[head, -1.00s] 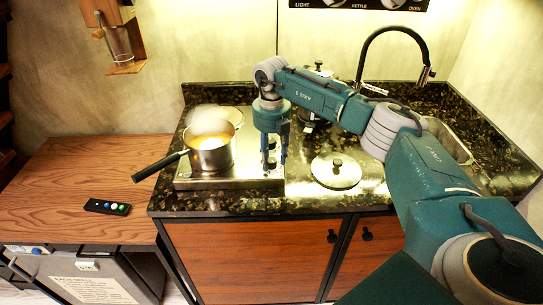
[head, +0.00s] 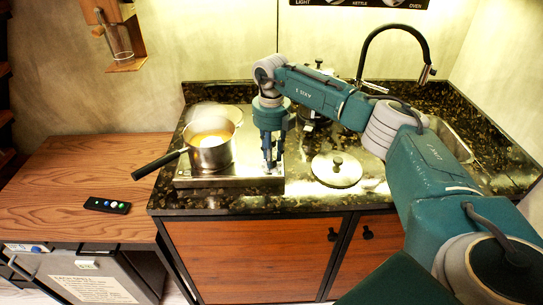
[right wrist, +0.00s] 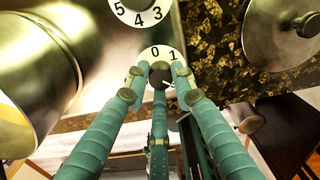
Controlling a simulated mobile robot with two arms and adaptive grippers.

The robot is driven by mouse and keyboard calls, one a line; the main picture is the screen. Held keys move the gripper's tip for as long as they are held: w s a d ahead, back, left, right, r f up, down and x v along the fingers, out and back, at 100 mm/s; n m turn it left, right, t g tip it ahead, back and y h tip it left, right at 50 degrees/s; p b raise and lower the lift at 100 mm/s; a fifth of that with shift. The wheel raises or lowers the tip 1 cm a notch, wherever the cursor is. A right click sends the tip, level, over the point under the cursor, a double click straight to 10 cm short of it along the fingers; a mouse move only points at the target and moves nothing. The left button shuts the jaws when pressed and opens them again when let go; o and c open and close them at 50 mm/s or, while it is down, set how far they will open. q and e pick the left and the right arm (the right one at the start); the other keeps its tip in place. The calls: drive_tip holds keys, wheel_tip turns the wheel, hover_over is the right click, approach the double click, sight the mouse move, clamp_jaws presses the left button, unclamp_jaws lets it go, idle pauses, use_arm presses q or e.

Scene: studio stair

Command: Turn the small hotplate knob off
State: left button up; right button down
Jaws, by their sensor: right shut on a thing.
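My right gripper (head: 271,168) points down at the right end of the steel hotplate (head: 228,181). In the right wrist view its fingers (right wrist: 160,80) are shut around a dark round knob (right wrist: 158,74). The knob sits on a white dial (right wrist: 146,53), where 0 and 1 show; the fingers hide the rest. A small light mark shows on the knob's lower right side. A second white dial (right wrist: 139,17) with 3, 4 and 5 lies beyond it. I cannot tell from the labels which plate each knob serves. My left gripper is not in view.
A pot (head: 211,152) with yellowish contents stands on the hotplate, its handle (head: 160,164) pointing left. A round lid (head: 337,169) lies on the counter right of the gripper. A black faucet (head: 425,55) rises behind. A remote (head: 107,205) lies on the wooden table.

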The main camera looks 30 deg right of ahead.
drive_tip(key=n, duration=0.3)
drive_tip(key=n+b, duration=0.1)
drive_tip(key=n, duration=0.2)
drive_tip(key=shift+w+d+r, duration=0.1)
drive_tip(key=shift+w+r, duration=0.1)
drive_tip(key=n, duration=0.6)
drive_tip(key=shift+n+b, duration=0.3)
drive_tip(key=n, duration=0.3)
drive_tip(key=shift+n, duration=0.4)
drive_tip(key=n, duration=0.3)
drive_tip(key=shift+a+n+b, duration=0.2)
drive_tip(key=shift+n+b, duration=0.1)
drive_tip(key=n, duration=0.6)
drive_tip(key=shift+s, duration=0.15)
drive_tip(key=shift+f, duration=0.1)
drive_tip(key=c, duration=1.5)
unclamp_jaws()
drive_tip(key=shift+a, duration=0.1)
drive_tip(key=shift+o, duration=0.2)
drive_tip(key=shift+s, duration=0.1)
wheel_tip(320, 180, up, 12)
